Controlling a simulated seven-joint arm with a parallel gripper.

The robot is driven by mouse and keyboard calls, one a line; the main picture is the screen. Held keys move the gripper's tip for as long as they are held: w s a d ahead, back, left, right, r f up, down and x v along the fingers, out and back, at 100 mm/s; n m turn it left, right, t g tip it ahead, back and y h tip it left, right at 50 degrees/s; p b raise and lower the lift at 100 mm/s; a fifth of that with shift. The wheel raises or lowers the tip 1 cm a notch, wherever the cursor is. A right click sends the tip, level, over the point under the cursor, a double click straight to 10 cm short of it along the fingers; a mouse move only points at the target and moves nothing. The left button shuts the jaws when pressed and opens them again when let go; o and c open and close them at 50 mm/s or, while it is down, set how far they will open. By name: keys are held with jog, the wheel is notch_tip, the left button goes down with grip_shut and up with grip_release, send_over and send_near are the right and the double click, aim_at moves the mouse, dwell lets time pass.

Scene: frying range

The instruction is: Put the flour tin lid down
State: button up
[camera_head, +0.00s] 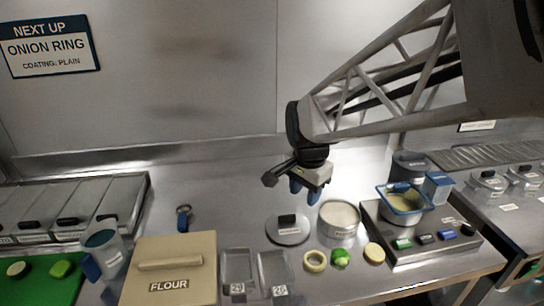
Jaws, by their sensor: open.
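A round grey lid (288,232) with a black knob lies flat on the steel counter; its label is too small to read. Just right of it stands an open round tin (340,218) with pale contents, which look like flour. My gripper (304,191) points down with blue fingertips apart, empty, above and slightly right of the lid's knob. It appears clear of both lid and tin. A beige box (192,275) marked FLOUR, with a bar handle on its closed top, stands at the front left.
A blue-rimmed pan (403,205) sits on a unit with coloured buttons at right. Lidded bins (112,195) line the left.

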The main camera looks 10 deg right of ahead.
jog(key=s+d+r+n+t, duration=0.1)
jog(key=s+n, duration=0.9)
jog(key=s, duration=0.7)
jog(key=shift+s+r+n+t, duration=0.3)
jog(key=shift+r+n, duration=0.05)
jog(key=shift+n, duration=0.05)
